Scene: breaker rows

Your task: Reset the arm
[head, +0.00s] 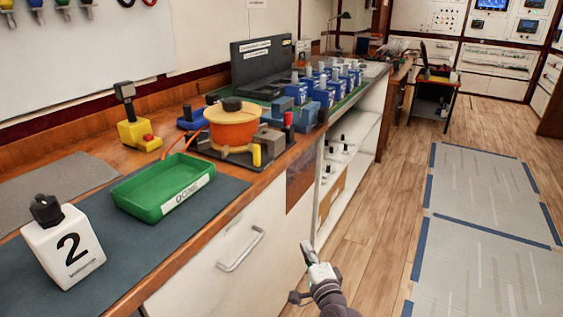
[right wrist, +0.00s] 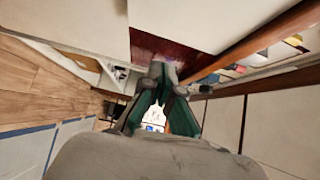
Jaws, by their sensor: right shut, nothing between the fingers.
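My right gripper (head: 308,250) is at the bottom of the head view, in front of the white cabinet and below the workbench edge. It is shut and holds nothing. In the right wrist view its fingers (right wrist: 157,72) come together at the tips near a dark red panel. The right arm is low and apart from everything on the bench. My left gripper is not in the head view.
The wooden workbench (head: 140,285) carries a white block marked 2 (head: 68,245), a green tray (head: 165,187), an orange round device (head: 232,125), a yellow device (head: 138,134) and a row of blue breakers (head: 296,92). A drawer handle (head: 241,250) sticks out. Floor (head: 385,200) at right is clear.

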